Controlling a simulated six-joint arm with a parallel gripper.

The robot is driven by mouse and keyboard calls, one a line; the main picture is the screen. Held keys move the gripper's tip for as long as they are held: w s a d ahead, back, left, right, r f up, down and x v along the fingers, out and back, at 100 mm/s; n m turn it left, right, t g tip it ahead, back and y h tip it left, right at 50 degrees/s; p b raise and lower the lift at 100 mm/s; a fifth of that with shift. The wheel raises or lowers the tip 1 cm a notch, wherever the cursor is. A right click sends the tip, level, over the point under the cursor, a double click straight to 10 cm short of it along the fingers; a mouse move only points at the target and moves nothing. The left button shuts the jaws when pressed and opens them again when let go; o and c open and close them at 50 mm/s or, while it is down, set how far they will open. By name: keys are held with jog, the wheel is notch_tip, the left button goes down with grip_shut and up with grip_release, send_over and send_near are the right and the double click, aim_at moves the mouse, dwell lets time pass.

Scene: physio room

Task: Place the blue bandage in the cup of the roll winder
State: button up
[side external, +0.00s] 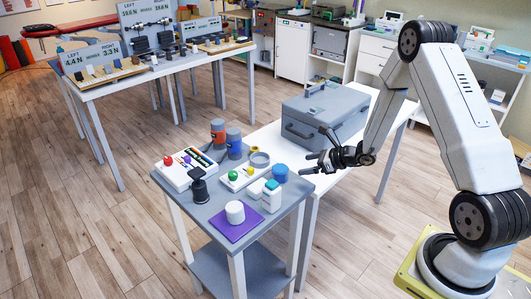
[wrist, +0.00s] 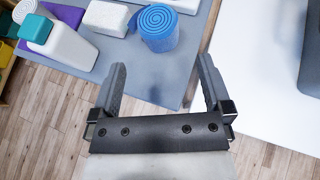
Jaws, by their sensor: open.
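The blue bandage (side external: 280,172) is a rolled cylinder standing near the right edge of the small grey table (side external: 205,212). In the wrist view the bandage (wrist: 158,28) shows its spiral end, ahead of my gripper (wrist: 160,75). My gripper is open and empty. In the side view my gripper (side external: 310,165) is to the right of the bandage, apart from it. The roll winder (side external: 236,182) appears to be the white base with a green knob and a grey ring-shaped cup (side external: 260,159), behind and left of the bandage. The cup's inside is hard to see.
A teal-capped white bottle (side external: 271,197) and a white block (side external: 254,188) stand close to the bandage. A white roll (side external: 235,212) sits on a purple mat (side external: 237,230). A grey case (side external: 325,112) stands on the white table behind.

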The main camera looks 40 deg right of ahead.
jog(key=shift+v, duration=0.9)
jog(key=s+a+r+n+g+h, duration=0.2)
jog(key=s+a+r+n+g, duration=0.2)
jog(key=n, duration=1.1)
jog(key=s+a+r+n+g+h, duration=0.2)
jog(key=s+a+r+n+g, duration=0.2)
jog(key=s+a+n, duration=0.6)
jog(key=a+r+n, duration=0.1)
jog(key=a+n, duration=0.1)
jog(key=n, duration=0.4)
jog(key=shift+s+r+n+g+h, duration=0.25)
jog(key=shift+r+n+g+h, duration=0.05)
jog(key=shift+r+h, duration=0.1)
